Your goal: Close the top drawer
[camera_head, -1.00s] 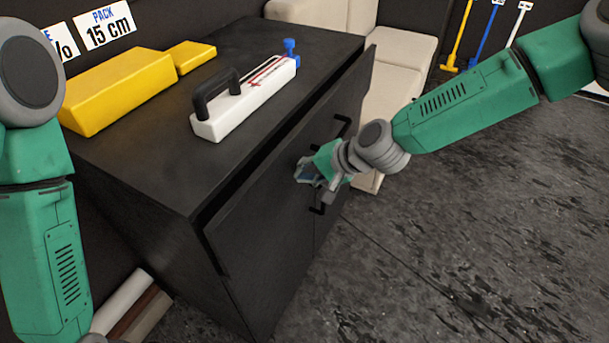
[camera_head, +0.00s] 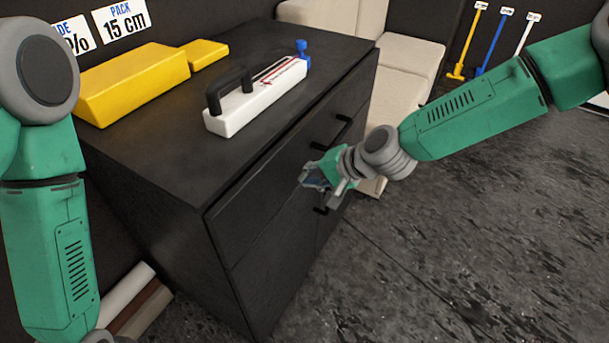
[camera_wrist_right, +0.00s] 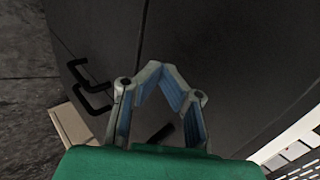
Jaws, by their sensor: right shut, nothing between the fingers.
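The black cabinet (camera_head: 155,163) stands in the middle of the head view. Its top drawer (camera_head: 262,203) has its front lying close against the cabinet body, with only a thin seam under the top. My right gripper (camera_head: 312,176) is in front of the drawer face, its fingertips at or very near it; contact is hard to tell. In the right wrist view the gripper (camera_wrist_right: 160,68) has its fingertips together with nothing between them, against the dark front. Black handles (camera_wrist_right: 90,88) show beside it. My left arm is at the left edge; its gripper is out of view.
On the cabinet top lie a white tool with a black handle (camera_head: 255,98) and yellow blocks (camera_head: 135,83). A beige seat (camera_head: 408,70) stands behind. Rolls (camera_head: 135,300) lie on the floor at left. The floor at right (camera_head: 450,240) is clear.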

